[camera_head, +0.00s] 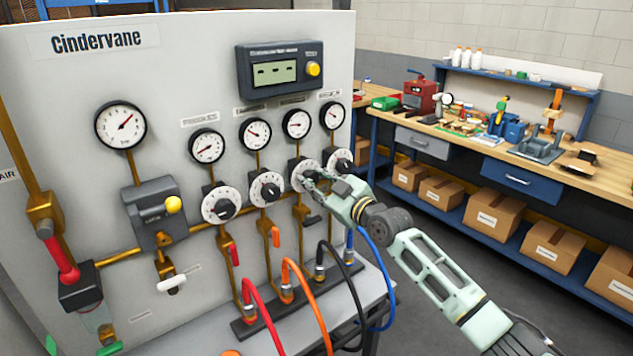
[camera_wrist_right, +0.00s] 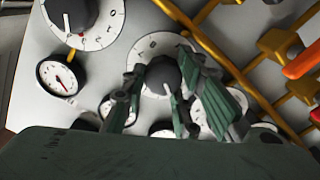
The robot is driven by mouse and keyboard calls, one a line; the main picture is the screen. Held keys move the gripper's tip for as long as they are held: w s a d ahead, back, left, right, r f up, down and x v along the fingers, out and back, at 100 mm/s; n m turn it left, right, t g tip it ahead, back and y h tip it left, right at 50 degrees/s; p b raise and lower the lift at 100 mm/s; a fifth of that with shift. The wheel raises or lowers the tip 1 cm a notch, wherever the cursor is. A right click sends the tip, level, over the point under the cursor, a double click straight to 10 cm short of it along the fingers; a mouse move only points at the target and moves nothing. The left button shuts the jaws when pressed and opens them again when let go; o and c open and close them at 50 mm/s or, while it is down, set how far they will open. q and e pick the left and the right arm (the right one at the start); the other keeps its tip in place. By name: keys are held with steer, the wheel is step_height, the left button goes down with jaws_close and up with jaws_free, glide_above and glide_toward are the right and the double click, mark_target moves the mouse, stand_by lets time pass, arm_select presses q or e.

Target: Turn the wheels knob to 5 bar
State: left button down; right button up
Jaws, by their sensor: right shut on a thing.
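A row of black knobs with white scale dials runs across the grey panel (camera_head: 75,190). My right gripper (camera_head: 316,181) is at the third knob from the left, its dial (camera_head: 299,167) partly hidden behind the fingers. In the right wrist view the black knob (camera_wrist_right: 163,77) sits between the two green fingers, which are shut on it. The round gauge (camera_head: 296,123) above this knob has its needle pointing left. The small labels above the gauges are too blurred to read, so I cannot tell which names the wheels. My left gripper is not in view.
Other knobs (camera_head: 221,205) (camera_head: 266,188) (camera_head: 341,161) flank this one closely. Red (camera_head: 262,312), orange, black and blue hoses hang below. A display box (camera_head: 279,70) sits above the gauges. A workbench (camera_head: 470,150) stands to the right, across open floor.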

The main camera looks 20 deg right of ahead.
steer(key=shift+d+r+m, duration=0.25)
steer(key=shift+r+m, duration=0.1)
steer(key=shift+m, duration=0.15)
steer(key=m+b, duration=0.1)
steer(key=m, duration=0.1)
steer(key=shift+f+m, duration=0.1)
steer(key=shift+m, duration=0.3)
steer(key=m, duration=0.4)
steer(key=shift+f+m+b, duration=0.1)
steer(key=shift+m+b, duration=0.2)
steer(key=shift+b, duration=0.05)
steer(key=m, duration=0.5)
steer(key=shift+f+p, duration=0.15)
steer(key=shift+p, duration=0.25)
steer(key=m, duration=0.1)
steer(key=m+p, duration=0.1)
steer(key=m, duration=0.1)
steer(key=shift+a+f+m, duration=0.1)
steer(key=shift+f+m, duration=0.1)
steer(key=shift+m, duration=0.1)
steer(key=shift+f+m, duration=0.1)
steer(key=shift+m, duration=0.3)
steer(key=shift+f, duration=0.2)
steer(key=o, duration=0.8)
steer(key=shift+o, duration=1.1)
